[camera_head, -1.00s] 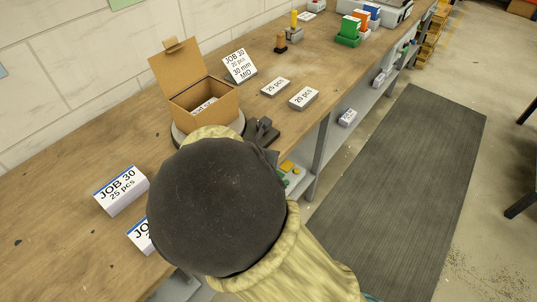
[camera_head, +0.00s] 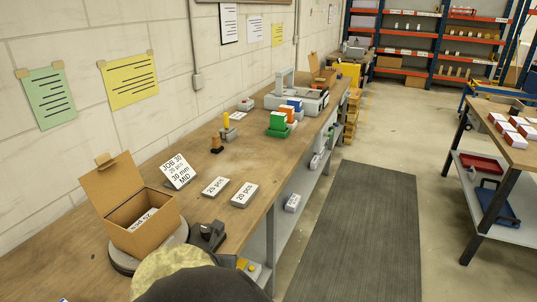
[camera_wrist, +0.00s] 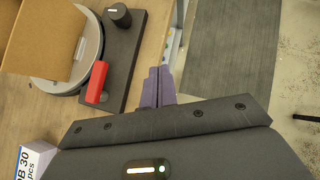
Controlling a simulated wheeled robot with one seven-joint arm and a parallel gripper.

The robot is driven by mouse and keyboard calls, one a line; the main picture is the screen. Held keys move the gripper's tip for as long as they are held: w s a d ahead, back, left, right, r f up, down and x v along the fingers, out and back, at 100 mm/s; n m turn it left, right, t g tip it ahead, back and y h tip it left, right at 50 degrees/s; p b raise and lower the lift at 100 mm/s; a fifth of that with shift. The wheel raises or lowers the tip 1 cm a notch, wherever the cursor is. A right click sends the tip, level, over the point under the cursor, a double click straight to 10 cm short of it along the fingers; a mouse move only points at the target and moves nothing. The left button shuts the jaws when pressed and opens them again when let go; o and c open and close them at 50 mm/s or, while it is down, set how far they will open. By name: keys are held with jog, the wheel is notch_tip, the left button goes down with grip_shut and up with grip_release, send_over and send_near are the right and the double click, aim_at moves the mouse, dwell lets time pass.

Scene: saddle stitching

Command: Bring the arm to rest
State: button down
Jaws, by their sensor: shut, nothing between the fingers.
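My gripper (camera_wrist: 160,84) shows in the wrist view with its two purple-grey fingers together and nothing between them. It is over the bench's front edge, to the right of a black base (camera_wrist: 127,55) with a knob and a red lever. In the head view, part of my arm fills the bottom edge, and the gripper itself is hidden there. An open cardboard box (camera_head: 150,232) stands on a round grey plate (camera_head: 122,262) on the bench, with a labelled block inside.
The wooden bench (camera_head: 240,165) holds a JOB 30 card (camera_head: 177,171), two small labelled blocks (camera_head: 215,187), and green, orange and blue holders farther back. A dark floor mat (camera_head: 355,230) lies clear to the right. A second table (camera_head: 515,150) stands at the far right.

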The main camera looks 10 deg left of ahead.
jog(key=w+d+m+g+h+p, duration=0.1)
jog(key=d+m+g+h+p, duration=0.2)
jog(key=d+m, duration=1.55)
jog(key=s+d+r+m+g+y+p, duration=0.1)
jog(key=s+d+r+m, duration=0.1)
jog(key=s+d+m, duration=0.2)
jog(key=s+d+r+m+g+y+p, duration=0.1)
jog(key=s+d+m, duration=0.3)
jog(key=d+m, duration=0.7)
jog(key=r+m+g, duration=0.1)
jog(key=m, duration=0.2)
jog(key=shift+s+r+p, duration=0.3)
jog(key=shift+s+p, duration=0.05)
jog(key=shift+p, duration=0.05)
